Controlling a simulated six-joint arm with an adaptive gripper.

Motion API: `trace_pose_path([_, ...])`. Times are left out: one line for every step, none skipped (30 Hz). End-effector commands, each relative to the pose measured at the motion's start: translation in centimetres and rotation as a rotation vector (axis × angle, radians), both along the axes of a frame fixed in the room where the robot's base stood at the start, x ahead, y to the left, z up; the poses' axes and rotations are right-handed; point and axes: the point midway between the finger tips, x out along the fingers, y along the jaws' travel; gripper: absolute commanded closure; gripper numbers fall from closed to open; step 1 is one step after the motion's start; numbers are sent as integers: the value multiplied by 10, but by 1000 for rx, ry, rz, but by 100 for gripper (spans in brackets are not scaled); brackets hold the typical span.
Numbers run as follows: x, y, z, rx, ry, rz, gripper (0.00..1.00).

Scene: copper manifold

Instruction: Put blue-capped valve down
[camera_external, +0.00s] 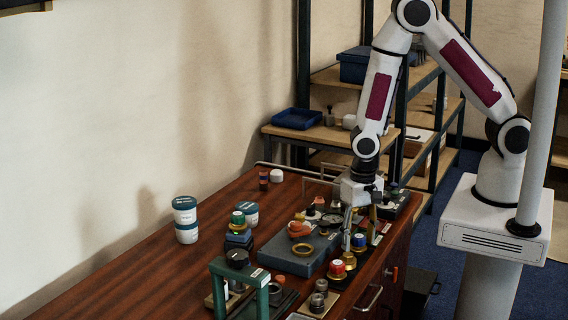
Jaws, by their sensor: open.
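The blue-capped valve (359,241) stands upright near the right front edge of the wooden table, with a brass-coloured lower part. My gripper (360,229) points down right above and around it, its fingers apart. One finger shows to the left of the blue cap and the other to the right. Whether a finger touches the valve cannot be told at this size. A red-capped valve (337,268) stands nearer the camera, to the lower left of the blue one.
A grey-blue block (285,258) carrying a brass ring (303,250) and an orange part (299,229) lies left of my gripper. A green frame (239,272) stands in front. White tubs (186,219) stand at left. The table's far left is clear.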

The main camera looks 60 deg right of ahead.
Motion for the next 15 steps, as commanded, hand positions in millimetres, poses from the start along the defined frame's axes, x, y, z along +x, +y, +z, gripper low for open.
trace_pose_path([0,0,0,0,0,0,54])
trace_pose_path([0,0,0,0,0,0,54])
trace_pose_path([0,0,0,0,0,0,54])
trace_pose_path([0,0,0,0,0,0,54])
trace_pose_path([0,0,0,0,0,0,54])
trace_pose_path([0,0,0,0,0,0,54])
trace_pose_path([0,0,0,0,0,0,54])
trace_pose_path([0,0,0,0,0,0,54])
trace_pose_path([0,0,0,0,0,0,54])
trace_pose_path([0,0,0,0,0,0,56])
trace_pose_path([0,0,0,0,0,0,64])
trace_pose_path([0,0,0,0,0,0,74])
trace_pose_path([0,0,0,0,0,0,82])
trace_pose_path([0,0,0,0,0,0,90])
trace_pose_path([0,0,0,0,0,0,98])
